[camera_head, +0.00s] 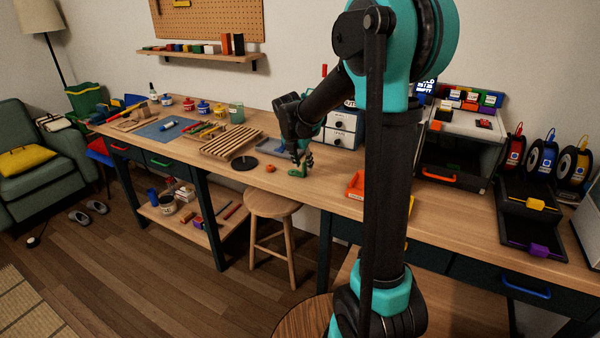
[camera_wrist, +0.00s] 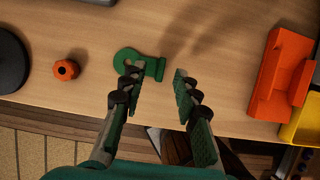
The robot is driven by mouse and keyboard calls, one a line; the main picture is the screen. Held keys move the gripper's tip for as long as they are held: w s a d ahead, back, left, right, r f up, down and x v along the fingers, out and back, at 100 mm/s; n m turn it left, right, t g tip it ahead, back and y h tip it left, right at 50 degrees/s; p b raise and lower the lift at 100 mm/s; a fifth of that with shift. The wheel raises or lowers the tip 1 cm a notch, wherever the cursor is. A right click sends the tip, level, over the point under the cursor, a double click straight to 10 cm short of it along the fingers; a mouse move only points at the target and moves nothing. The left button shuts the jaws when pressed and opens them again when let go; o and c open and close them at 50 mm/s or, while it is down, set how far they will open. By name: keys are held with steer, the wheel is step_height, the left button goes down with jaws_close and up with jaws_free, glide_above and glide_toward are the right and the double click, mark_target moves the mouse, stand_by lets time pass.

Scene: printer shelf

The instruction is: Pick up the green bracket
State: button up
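The green bracket (camera_wrist: 150,67) lies on the wooden bench top near its front edge. It has a ring at its left end and a short raised plate at its right end. In the head view the bracket (camera_head: 298,172) shows just under my gripper (camera_head: 304,160). In the wrist view my gripper (camera_wrist: 160,85) is open, its two fingers apart with nothing between the tips. The left fingertip overlaps the lower edge of the bracket's ring in the picture. The right fingertip is right of the plate. I cannot tell whether either finger touches the bracket.
An orange knob (camera_wrist: 66,69) and a dark round disc (camera_wrist: 10,62) lie left of the bracket. An orange bin (camera_wrist: 281,75) and a yellow bin (camera_wrist: 304,125) stand to the right. A wooden stool (camera_head: 271,205) stands before the bench.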

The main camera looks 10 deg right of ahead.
steer(key=shift+x, duration=1.9)
steer(key=shift+w+r, duration=0.1)
steer(key=shift+c, duration=0.6)
jaws_close()
